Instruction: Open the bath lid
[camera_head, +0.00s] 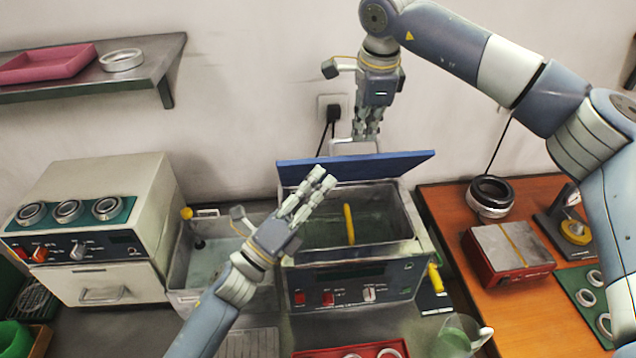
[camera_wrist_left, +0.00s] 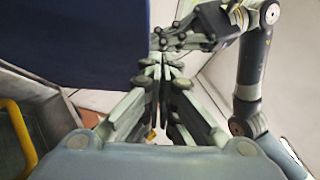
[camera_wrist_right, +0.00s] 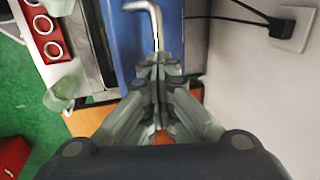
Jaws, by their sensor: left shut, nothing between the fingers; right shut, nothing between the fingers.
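The bath (camera_head: 352,254) is a metal box with a dark control front. Its blue lid (camera_head: 405,166) is raised and leans back at the rear, so liquid and a yellow handle (camera_head: 349,224) show inside. My right gripper (camera_head: 366,136) is shut and empty, above and behind the lid near its metal handle (camera_wrist_right: 157,22). In the right wrist view the handle shows just beyond the fingertips; contact is unclear. My left gripper (camera_head: 325,176) is shut and empty, over the bath's left part in front of the lid. The lid's blue face (camera_wrist_left: 90,40) fills the upper left of the left wrist view.
An open metal basin (camera_head: 205,255) stands left of the bath, beside a white oven with several rings on top. A glass beaker (camera_head: 462,337) and a red ring tray (camera_head: 352,352) are in front. A wooden table with a red box (camera_head: 507,255) is right. The wall is close behind.

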